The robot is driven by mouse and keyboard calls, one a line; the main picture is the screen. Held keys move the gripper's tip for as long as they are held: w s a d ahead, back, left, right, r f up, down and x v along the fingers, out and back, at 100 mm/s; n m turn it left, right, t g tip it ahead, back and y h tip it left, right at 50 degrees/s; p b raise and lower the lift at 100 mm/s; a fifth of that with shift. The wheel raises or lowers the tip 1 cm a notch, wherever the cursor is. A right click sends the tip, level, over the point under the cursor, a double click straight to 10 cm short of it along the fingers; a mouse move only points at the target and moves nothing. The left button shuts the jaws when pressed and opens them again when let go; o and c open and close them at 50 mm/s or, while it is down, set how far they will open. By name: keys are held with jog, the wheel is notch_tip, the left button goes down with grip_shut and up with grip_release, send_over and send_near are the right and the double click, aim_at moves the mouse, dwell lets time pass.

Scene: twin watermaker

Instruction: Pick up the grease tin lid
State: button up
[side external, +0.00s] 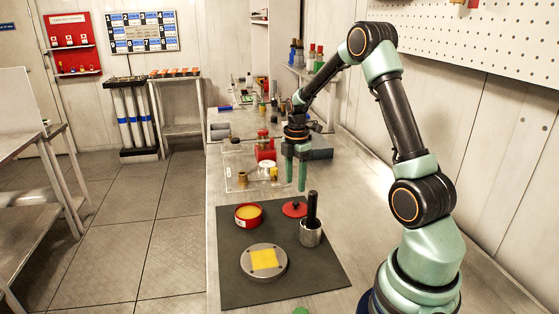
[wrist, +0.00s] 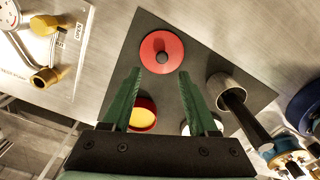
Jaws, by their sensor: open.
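The grease tin lid is a red disc (side external: 294,209) with a dark knob, lying flat on the dark mat (side external: 232,285). In the wrist view the lid (wrist: 161,53) lies beyond my fingertips, between their lines, with its knob in the middle. My gripper (side external: 296,188) is open and empty, pointing down above the mat's far part, over the lid's area. Its green fingers (wrist: 160,75) are well apart and do not touch the lid. The red grease tin (side external: 248,215) with yellow contents stands open left of the lid; my left finger partly hides it in the wrist view (wrist: 143,114).
A metal cup (side external: 311,236) with a dark upright handle stands close to the lid's right. A round metal disc (side external: 263,262) with a yellow square lies at the mat's front. Brass fittings and a red item (side external: 265,147) stand behind the mat.

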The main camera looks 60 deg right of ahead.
aim_at(295, 202)
jog(key=shift+s+f, duration=0.15)
jog(key=shift+f, duration=3.3)
jog(key=shift+c, duration=0.2)
grip_shut()
